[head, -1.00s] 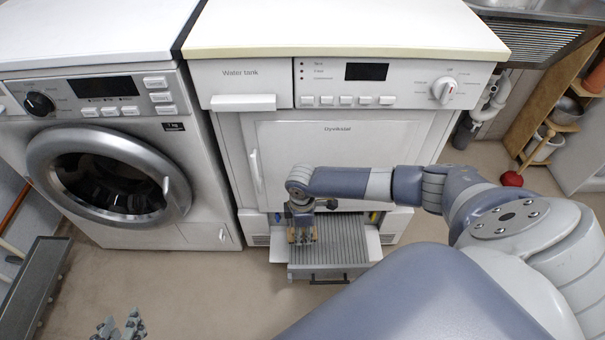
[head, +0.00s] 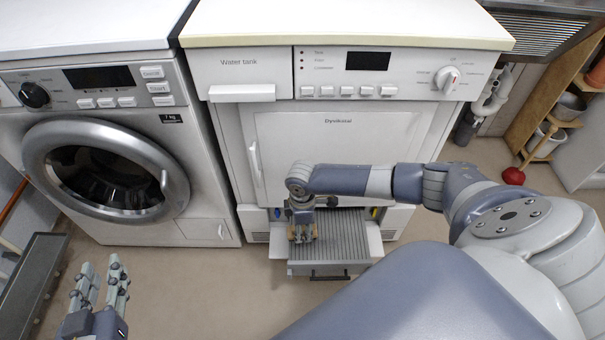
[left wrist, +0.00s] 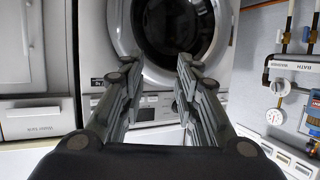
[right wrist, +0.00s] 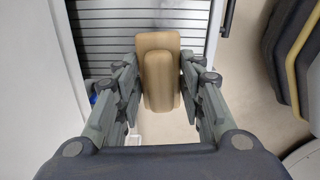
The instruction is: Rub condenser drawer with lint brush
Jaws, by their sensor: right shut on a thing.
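The condenser drawer (head: 345,236), a grey ribbed unit, is pulled out at the bottom of the white dryer; its ribs also show at the top of the right wrist view (right wrist: 122,22). My right gripper (head: 302,214) is above the drawer's left side, shut on the lint brush (head: 303,233). The brush's tan wooden body sits between the fingers in the right wrist view (right wrist: 160,75). Its bristles are hidden, so contact with the ribs cannot be told. My left gripper (head: 101,283) is open and empty, apart from the drawer at the lower left.
The dryer (head: 335,150) stands right of a washing machine (head: 110,225) with a round door. A long grey trough (head: 32,290) lies at the far left. A wooden shelf (head: 545,115) and a red object (head: 513,176) are at the right. The floor before the washer is clear.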

